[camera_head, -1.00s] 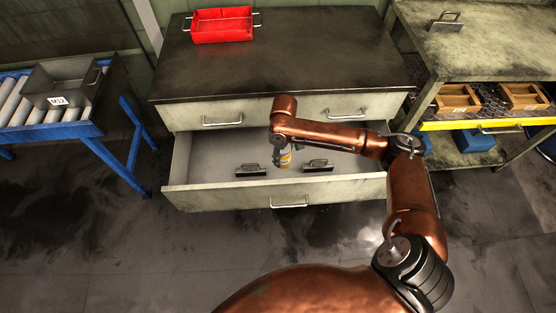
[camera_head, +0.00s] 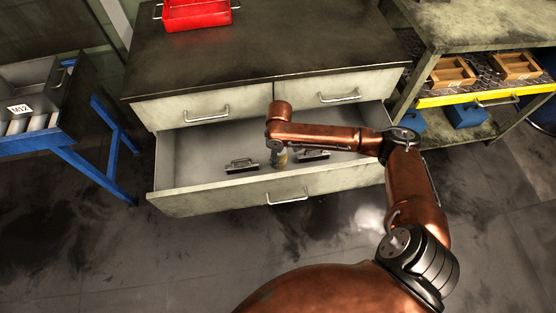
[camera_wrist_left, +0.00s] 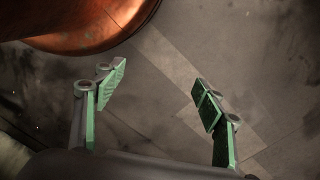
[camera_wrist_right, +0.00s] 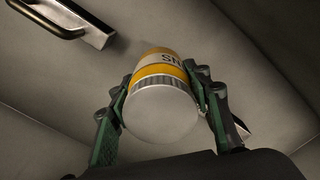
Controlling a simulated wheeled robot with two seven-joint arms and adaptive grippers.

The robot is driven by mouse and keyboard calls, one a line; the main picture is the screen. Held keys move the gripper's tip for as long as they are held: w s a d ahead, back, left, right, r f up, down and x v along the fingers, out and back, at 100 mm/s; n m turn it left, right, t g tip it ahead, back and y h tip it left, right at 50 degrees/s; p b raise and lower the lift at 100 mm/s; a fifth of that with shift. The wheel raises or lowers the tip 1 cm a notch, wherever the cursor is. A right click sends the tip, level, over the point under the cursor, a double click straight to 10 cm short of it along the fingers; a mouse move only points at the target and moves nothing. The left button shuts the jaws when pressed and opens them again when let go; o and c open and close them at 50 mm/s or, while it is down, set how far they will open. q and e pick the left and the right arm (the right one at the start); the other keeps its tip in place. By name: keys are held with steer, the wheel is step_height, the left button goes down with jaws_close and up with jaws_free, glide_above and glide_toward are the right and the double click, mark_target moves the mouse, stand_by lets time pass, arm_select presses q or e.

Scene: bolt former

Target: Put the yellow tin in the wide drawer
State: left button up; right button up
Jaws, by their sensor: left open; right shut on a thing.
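The yellow tin (camera_wrist_right: 163,75) has yellow bands, a pale label and a grey ribbed lid. My right gripper (camera_wrist_right: 165,100) is shut on it, one finger on each side. In the head view the tin (camera_head: 279,158) shows below my right wrist, over the inside of the open wide drawer (camera_head: 205,200). Whether the tin touches the drawer floor I cannot tell. My right gripper in the head view is mostly hidden behind the arm. My left gripper (camera_wrist_left: 160,105) is open and empty above the bare floor.
Two dark handled blocks (camera_head: 242,166) (camera_head: 313,155) lie in the drawer on either side of the tin. Two shut drawers are above it. A red tray (camera_head: 196,14) sits on the cabinet top.

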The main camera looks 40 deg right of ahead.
mark_target(279, 161)
steer(key=shift+f, duration=0.2)
steer(key=shift+f+b, duration=0.65)
steer(key=shift+f, duration=0.3)
steer(key=shift+f+b, duration=0.4)
steer(key=shift+f, duration=0.4)
arm_select(q)
steer(key=shift+w+d+f+t+h, duration=0.15)
steer(key=shift+w+d+t+h, duration=0.25)
steer(key=shift+w+d, duration=0.7)
arm_select(e)
steer(key=shift+r, duration=0.15)
arm_select(q)
steer(key=shift+a, duration=0.2)
arm_select(e)
steer(key=o, duration=1.3)
